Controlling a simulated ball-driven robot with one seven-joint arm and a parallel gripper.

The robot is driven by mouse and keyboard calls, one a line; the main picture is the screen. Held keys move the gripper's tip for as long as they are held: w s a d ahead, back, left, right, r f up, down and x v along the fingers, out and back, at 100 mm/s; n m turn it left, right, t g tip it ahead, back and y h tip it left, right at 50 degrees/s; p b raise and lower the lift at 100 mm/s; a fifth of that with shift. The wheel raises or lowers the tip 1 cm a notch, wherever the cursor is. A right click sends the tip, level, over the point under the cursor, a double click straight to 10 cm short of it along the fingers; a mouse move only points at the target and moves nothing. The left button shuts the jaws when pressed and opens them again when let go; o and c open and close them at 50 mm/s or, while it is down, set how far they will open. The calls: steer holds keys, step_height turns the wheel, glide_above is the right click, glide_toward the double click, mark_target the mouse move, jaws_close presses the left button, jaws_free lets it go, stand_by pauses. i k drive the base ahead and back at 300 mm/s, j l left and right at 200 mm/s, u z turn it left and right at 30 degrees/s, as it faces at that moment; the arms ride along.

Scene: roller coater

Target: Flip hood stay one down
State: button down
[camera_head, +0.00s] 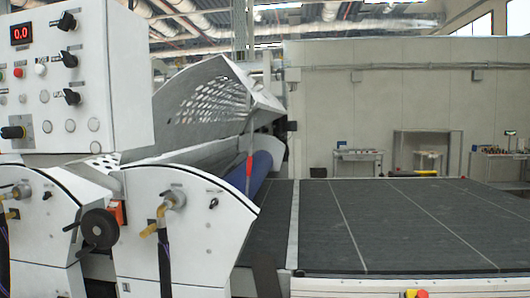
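The roller coater's perforated grey hood (205,105) is raised and tilted above the blue roller (260,172). A thin stay with a red section (249,172) stands nearly upright under the hood's right end, beside the roller; it looks like a hood stay. Its ends are hard to make out, and I cannot tell whether it is stay one. A dark narrow shape at the bottom centre appears to be my gripper (266,278). It is well below the stay and apart from it in the picture. Its fingers cannot be made out.
A white control box (105,110) with knobs and a red display stands at the left. White side housings (175,240) with a black handwheel (98,228) are below it. A wide dark conveyor bed (400,220) fills the right. Red and yellow buttons (416,293) sit at its front edge.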

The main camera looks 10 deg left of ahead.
mark_target(250, 157)
steer(key=i+l, duration=0.15)
steer(key=i, duration=0.4)
steer(key=i+l, duration=0.1)
steer(key=i, duration=0.4)
steer(key=i+l, duration=0.15)
steer(key=i, duration=0.4)
steer(key=i+l+u, duration=0.1)
steer(key=i, duration=0.45)
steer(key=i+l, duration=0.2)
steer(key=i, duration=0.3)
steer(key=i+l, duration=0.15)
steer(key=i, duration=0.4)
